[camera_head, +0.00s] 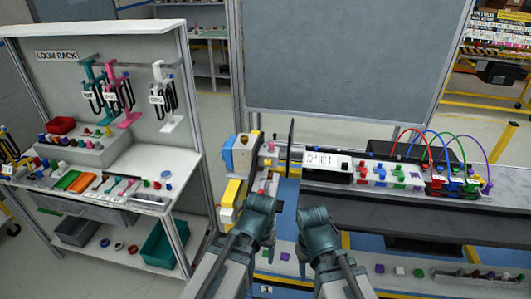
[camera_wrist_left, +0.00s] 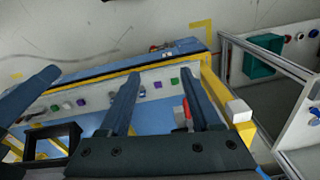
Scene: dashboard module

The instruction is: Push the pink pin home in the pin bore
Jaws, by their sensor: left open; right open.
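A small pink piece (camera_head: 263,190), possibly the pin, shows just above my left gripper in the head view. It sits by the block with white, blue and yellow parts at the left end of the module. I cannot make out the pin bore or how deep any pin sits. My left gripper (camera_head: 262,202) is in front of that end block. In the left wrist view my left gripper (camera_wrist_left: 160,95) has its fingers apart with nothing clearly between them; a red piece (camera_wrist_left: 181,116) shows beside the right finger. My right gripper (camera_head: 314,214) is just to the right, apparently empty.
The dashboard module (camera_head: 325,163) runs right, with coloured connectors and looped cables (camera_head: 440,145). A thin dark upright plate (camera_head: 290,145) stands near its left end. A loom rack (camera_head: 110,45) with trays stands left. A lower strip (camera_head: 390,268) holds small coloured parts.

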